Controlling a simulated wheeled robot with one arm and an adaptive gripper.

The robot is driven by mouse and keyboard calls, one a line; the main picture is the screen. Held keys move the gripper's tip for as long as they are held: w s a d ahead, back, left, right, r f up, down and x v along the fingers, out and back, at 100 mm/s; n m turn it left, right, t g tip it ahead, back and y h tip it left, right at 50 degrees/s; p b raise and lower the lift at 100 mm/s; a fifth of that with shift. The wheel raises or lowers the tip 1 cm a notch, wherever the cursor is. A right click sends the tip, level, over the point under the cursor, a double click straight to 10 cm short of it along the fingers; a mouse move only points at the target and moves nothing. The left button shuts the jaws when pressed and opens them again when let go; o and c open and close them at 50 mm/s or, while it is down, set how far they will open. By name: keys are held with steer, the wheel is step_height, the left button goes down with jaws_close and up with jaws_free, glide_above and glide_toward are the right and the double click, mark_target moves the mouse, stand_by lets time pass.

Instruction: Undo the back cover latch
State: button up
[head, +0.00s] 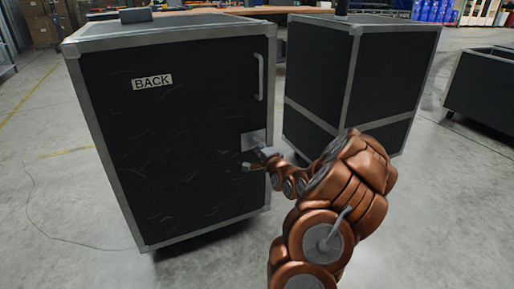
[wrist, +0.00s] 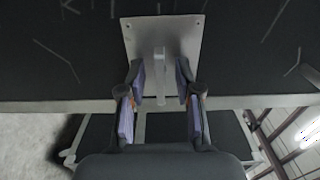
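The back cover (head: 165,150) is a black panel with a "BACK" label on a tall case with grey metal edges. Its latch is a grey metal plate (head: 254,139) at the panel's right edge, below a handle. In the wrist view the latch plate (wrist: 163,40) carries a narrow light lever (wrist: 160,75). My gripper (wrist: 160,80) is open, with one finger on each side of the lever and visible gaps between. In the head view my gripper (head: 257,160) is at the latch and partly hides it.
A grey vertical handle (head: 260,77) is on the panel above the latch. A second black case (head: 350,75) stands close on the right, behind my arm. A low black case (head: 482,90) is at the far right. The floor at left is open, with a thin cable (head: 50,225).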

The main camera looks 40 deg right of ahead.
steer(key=shift+w, duration=0.1)
jaws_close()
stand_by(0.3)
stand_by(0.4)
steer(key=n+p, duration=0.2)
steer(key=n, duration=0.1)
steer(key=shift+r+p, duration=0.1)
steer(key=shift+p, duration=0.3)
steer(key=n+p, duration=0.2)
steer(key=n, duration=0.1)
steer(key=shift+n, duration=0.3)
steer(key=n+p, duration=0.2)
steer(key=n, duration=0.3)
steer(key=shift+n, duration=0.3)
steer(key=n, duration=0.5)
steer(key=shift+n, duration=0.4)
